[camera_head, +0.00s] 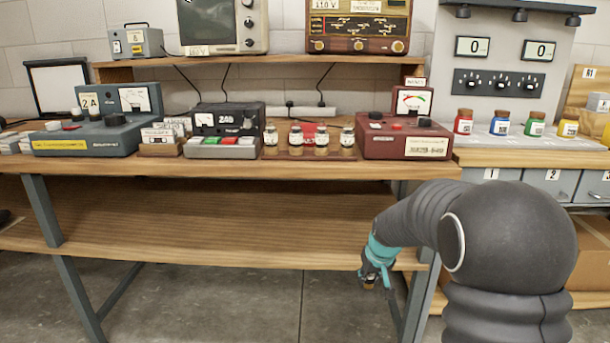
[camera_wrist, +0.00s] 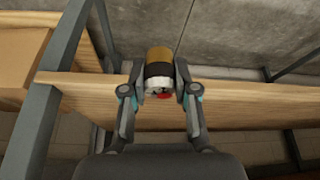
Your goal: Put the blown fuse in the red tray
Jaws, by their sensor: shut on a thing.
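My gripper (camera_wrist: 160,90) is shut on a small cylinder (camera_wrist: 158,56) with a gold-brown section, a black band and a pale end with a red spot. I cannot tell for sure if it is the blown fuse. In the head view my gripper (camera_head: 369,280) hangs low in front of the bench, below the bench top; the cylinder is barely visible there. Several small glass pieces with pale labels (camera_head: 321,140) stand in a row on the bench. A red patch (camera_head: 309,129) shows behind them; I cannot tell whether it is the red tray.
A lower shelf (camera_head: 200,235) is empty. Coloured jars (camera_head: 501,123) stand at the right. A bench leg (camera_head: 415,300) is close to my gripper.

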